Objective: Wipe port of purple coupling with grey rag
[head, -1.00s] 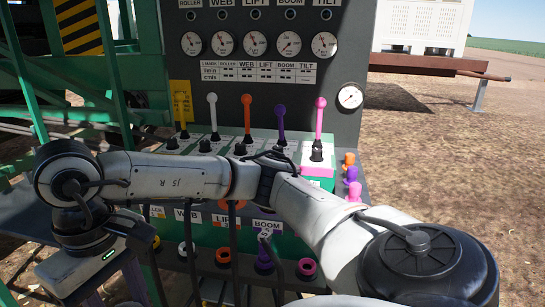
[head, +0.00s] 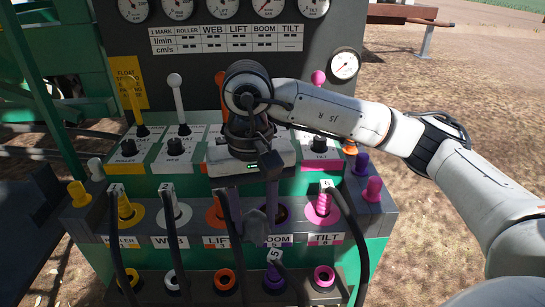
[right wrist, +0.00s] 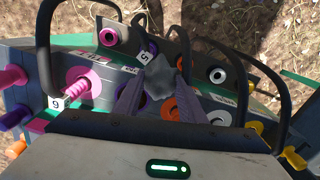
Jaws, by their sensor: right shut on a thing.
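My right gripper (head: 257,208) points down in front of the panel and is shut on a crumpled grey rag (head: 258,230). The rag also shows between the fingers in the right wrist view (right wrist: 159,77). The purple coupling (head: 284,213) in the upper row, above the BOOM label, shows only its right part. The finger and rag hide the rest, and I cannot tell whether the rag touches it. Another purple ring (head: 273,281) sits in the lower row, with a hose end marked 5 (head: 275,256) at it. My left gripper is not in view.
Hoses hang from neighbouring upper couplings, with the pink TILT coupling (head: 321,206) close on the right. Levers such as the white one (head: 177,97) stand behind my wrist. Purple and pink caps (head: 372,189) stand on the panel's right side.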

